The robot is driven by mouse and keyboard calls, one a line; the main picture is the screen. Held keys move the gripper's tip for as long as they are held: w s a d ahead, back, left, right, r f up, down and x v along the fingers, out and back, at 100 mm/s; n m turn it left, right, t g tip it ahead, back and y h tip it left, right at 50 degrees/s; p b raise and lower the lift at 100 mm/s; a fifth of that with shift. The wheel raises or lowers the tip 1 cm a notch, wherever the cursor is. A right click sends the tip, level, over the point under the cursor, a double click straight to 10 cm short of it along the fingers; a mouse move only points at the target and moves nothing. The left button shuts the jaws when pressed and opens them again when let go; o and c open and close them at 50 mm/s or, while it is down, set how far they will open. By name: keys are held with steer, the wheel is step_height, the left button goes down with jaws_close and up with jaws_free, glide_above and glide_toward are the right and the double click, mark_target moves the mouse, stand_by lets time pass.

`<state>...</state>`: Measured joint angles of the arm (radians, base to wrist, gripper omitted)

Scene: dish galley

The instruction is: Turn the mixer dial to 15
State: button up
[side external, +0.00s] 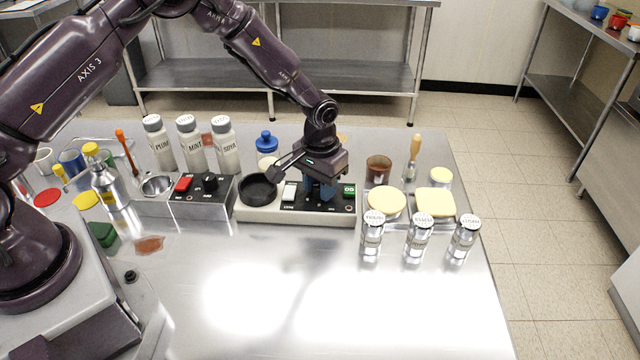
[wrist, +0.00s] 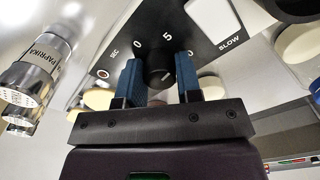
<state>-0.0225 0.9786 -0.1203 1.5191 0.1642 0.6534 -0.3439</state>
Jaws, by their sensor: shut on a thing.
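The mixer (side external: 256,215) is a pale unit with a black panel, a black round bowl, a white rocker switch (side external: 290,192) and a green GO button (side external: 349,190). Its black dial (wrist: 160,66) sits between my gripper's two blue fingers in the wrist view. My gripper (wrist: 160,82) points down over the panel and is shut on the dial; it also shows in the side view (side external: 322,196), where it hides the dial. Scale marks "0" and "5" are readable beside the dial; another is partly covered by a finger. A light mark shows on the dial face; its exact reading is unclear.
A second control box with a red switch (side external: 183,184) and a black knob (side external: 210,183) stands left of the mixer. Tall labelled bottles (side external: 190,145) stand behind. The front of the counter is clear.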

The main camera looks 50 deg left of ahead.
steer(key=m, duration=0.5)
steer(key=shift+m, duration=0.4)
steer(key=m, duration=1.3)
steer(key=shift+m, duration=0.4)
steer(key=o, duration=0.9)
steer(key=shift+o, duration=0.2)
steer(key=shift+r, duration=0.1)
step_height(320, 180, up, 13)
